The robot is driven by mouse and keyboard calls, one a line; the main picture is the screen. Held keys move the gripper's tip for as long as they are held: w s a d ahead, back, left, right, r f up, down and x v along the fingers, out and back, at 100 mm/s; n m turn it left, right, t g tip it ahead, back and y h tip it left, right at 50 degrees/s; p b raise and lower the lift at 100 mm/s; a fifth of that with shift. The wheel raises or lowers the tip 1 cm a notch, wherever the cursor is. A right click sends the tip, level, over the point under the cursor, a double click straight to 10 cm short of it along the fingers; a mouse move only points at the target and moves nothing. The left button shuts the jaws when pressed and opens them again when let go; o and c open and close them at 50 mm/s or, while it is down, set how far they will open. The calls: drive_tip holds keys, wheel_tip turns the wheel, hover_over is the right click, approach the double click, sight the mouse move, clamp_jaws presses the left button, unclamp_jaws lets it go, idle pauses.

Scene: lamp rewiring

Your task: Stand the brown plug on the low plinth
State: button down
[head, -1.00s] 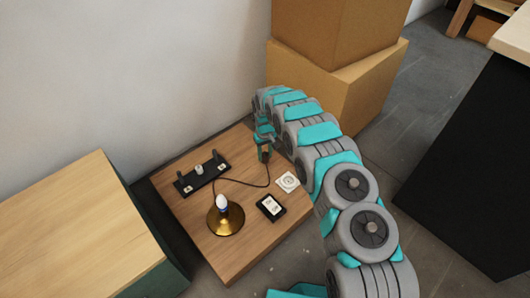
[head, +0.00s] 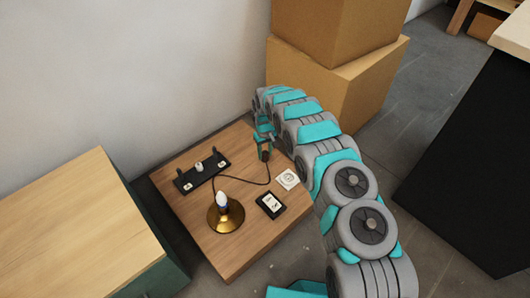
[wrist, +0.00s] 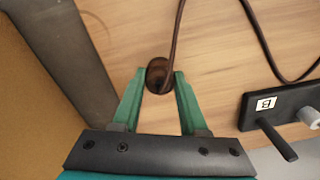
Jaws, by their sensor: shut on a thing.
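The brown plug (wrist: 159,75) is between the green fingertips of my gripper (wrist: 158,84) in the wrist view, and the gripper is shut on it. A dark cord runs from the plug. In the head view my gripper (head: 264,153) is over the back right part of a low wooden platform (head: 190,217), which looks like the low plinth. The platform's wood also shows under the plug in the wrist view (wrist: 225,40). I cannot tell whether the plug touches the wood. The plug is mostly hidden by the fingers in the head view.
A brass lamp base with a white bulb (head: 224,216) stands on the platform. A black strip (head: 187,180) with upright posts, a white square socket plate (head: 288,179) and a black socket box (head: 270,206) are there too. Cardboard boxes (head: 335,95) stand behind my arm.

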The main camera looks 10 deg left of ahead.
drive_tip(key=shift+c, duration=1.8)
unclamp_jaws()
